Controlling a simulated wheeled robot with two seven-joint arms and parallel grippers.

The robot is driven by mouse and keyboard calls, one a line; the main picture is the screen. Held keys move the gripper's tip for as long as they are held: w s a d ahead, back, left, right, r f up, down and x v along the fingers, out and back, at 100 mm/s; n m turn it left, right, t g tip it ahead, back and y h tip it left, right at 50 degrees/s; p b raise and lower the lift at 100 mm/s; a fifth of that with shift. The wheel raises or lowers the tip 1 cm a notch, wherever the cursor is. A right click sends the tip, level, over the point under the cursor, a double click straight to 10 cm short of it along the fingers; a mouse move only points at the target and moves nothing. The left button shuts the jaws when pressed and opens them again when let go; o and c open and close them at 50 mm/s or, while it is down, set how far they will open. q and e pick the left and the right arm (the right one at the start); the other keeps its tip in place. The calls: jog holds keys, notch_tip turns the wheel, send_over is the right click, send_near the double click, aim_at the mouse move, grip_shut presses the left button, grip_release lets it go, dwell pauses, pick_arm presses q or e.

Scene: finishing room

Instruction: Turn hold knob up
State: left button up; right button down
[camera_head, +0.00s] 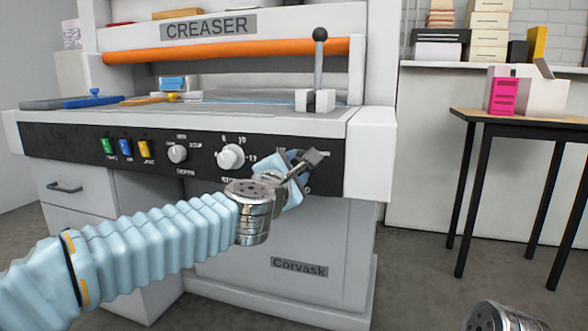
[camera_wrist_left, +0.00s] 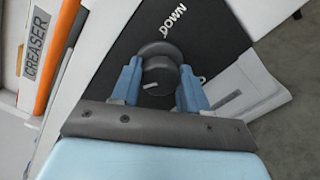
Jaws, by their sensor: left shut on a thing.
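The hold knob (camera_wrist_left: 160,52) is a dark grey round knob on the black panel of the creaser, with a short white mark on its grip. The word DOWN (camera_wrist_left: 173,19) is printed beside it in the left wrist view. My left gripper (camera_wrist_left: 158,84) is shut on the knob, with one blue finger on each side. In the head view my left gripper (camera_head: 284,162) is at the right end of the panel and hides most of the knob.
A white dial (camera_head: 230,157), a smaller knob (camera_head: 177,154) and green, blue and yellow switches (camera_head: 126,146) sit left on the panel. A lever (camera_head: 319,65) stands above my gripper. A wooden table (camera_head: 530,123) is at the right, with open floor between.

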pick_arm(q)
jog(key=o, duration=1)
jog(key=shift+f, duration=0.1)
jog(key=shift+o, duration=0.2)
jog(key=v, duration=1.4)
